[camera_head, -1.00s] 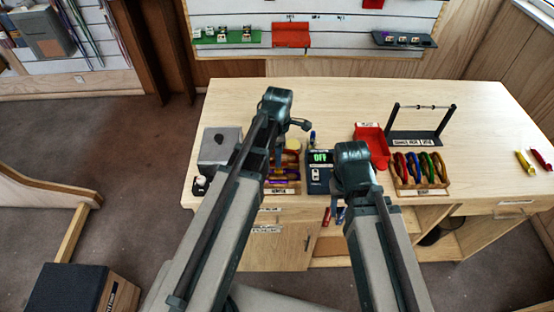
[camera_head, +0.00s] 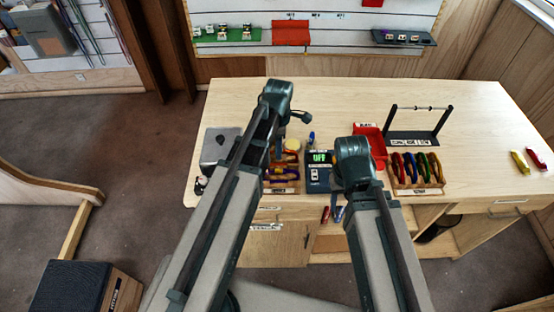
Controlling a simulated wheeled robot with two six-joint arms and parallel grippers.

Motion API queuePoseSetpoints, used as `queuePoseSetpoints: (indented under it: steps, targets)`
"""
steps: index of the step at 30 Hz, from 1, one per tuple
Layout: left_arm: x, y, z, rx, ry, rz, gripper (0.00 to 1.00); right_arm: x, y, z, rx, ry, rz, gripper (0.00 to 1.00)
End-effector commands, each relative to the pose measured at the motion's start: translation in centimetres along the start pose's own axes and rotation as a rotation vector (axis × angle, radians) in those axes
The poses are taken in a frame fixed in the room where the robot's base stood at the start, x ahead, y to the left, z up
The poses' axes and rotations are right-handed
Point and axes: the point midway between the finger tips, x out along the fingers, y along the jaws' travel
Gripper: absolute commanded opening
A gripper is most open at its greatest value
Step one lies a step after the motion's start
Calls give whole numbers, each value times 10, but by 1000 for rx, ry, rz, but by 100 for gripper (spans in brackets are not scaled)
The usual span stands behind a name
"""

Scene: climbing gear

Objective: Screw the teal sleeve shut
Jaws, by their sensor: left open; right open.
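I cannot make out a teal sleeve; it may be too small or hidden behind my arms. Several coloured carabiners, among them red, blue, green and yellow, hang in a wooden rack (camera_head: 418,191) on the workbench. A second wooden rack (camera_head: 282,187) with purple and yellow pieces stands further left, partly behind my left arm. My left gripper (camera_head: 279,152) is open and points down over the second rack. My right gripper (camera_head: 362,187) is open, mostly hidden under its wrist, between the grey device and the carabiner rack. I see nothing held in either.
A dark device reading "OFF" (camera_head: 319,174) stands between my grippers. A red tray (camera_head: 376,152) and a dark stand with a crossbar (camera_head: 414,136) are behind the carabiner rack. A grey box (camera_head: 214,149) is at left. Yellow (camera_head: 521,162) and red (camera_head: 536,159) pieces lie right. The bench's back is clear.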

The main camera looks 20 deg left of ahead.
Motion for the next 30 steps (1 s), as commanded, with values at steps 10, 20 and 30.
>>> queuePoseSetpoints:
  steps: [10, 20, 30]
  targets:
    - [0, 7, 0, 0, 0, 0, 55, 0, 0, 0, 0, 0, 0, 50]
    - [0, 14, 0, 0, 0, 0, 55, 0, 0, 0, 0, 0, 0, 50]
    - [5, 14, 0, 0, 0, 1, 55, 5, 0, 0, 0, 0, 0, 50]
